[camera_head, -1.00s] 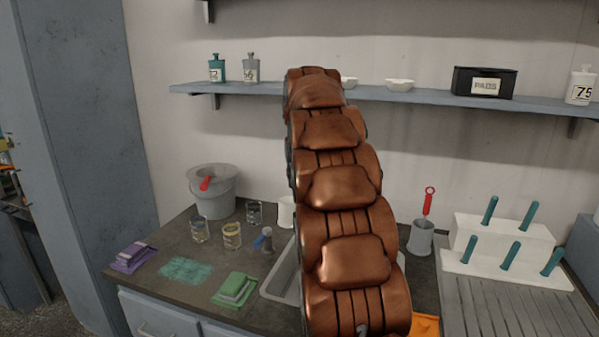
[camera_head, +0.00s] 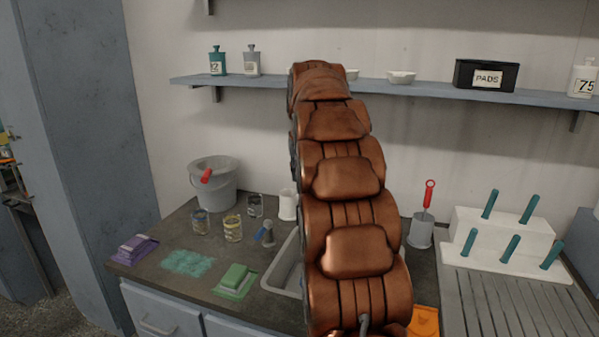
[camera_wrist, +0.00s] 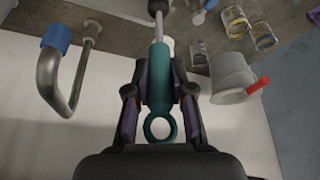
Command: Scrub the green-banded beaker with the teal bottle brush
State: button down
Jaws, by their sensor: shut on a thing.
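In the wrist view my gripper (camera_wrist: 160,110) is shut on the teal handle of the bottle brush (camera_wrist: 160,75). Several banded glass beakers stand on the counter: a yellow-banded one (camera_head: 232,228), one with a darker band (camera_head: 200,221) and one further back (camera_head: 255,205). I cannot tell which band is green. In the wrist view beakers (camera_wrist: 235,22) show at upper right, apart from the brush. In the head view my arm hides gripper and brush.
A grey bucket (camera_head: 222,188) stands behind the beakers. The sink (camera_head: 287,262) is partly behind my arm. A bent metal tap (camera_wrist: 55,85) is left of my gripper. A red-handled brush (camera_head: 429,195) stands in a holder right of my arm.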

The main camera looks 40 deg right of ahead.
jog(key=d+f+b, duration=0.3)
jog(key=f, duration=1.1)
jog(key=w+d+f+t+b, duration=0.1)
jog(key=d+f+b, duration=0.2)
jog(key=f, duration=1.1)
jog(key=shift+w+d+f, duration=0.3)
jog(key=shift+d+f, duration=0.1)
jog(key=shift+d, duration=0.25)
jog(key=shift+r, duration=0.2)
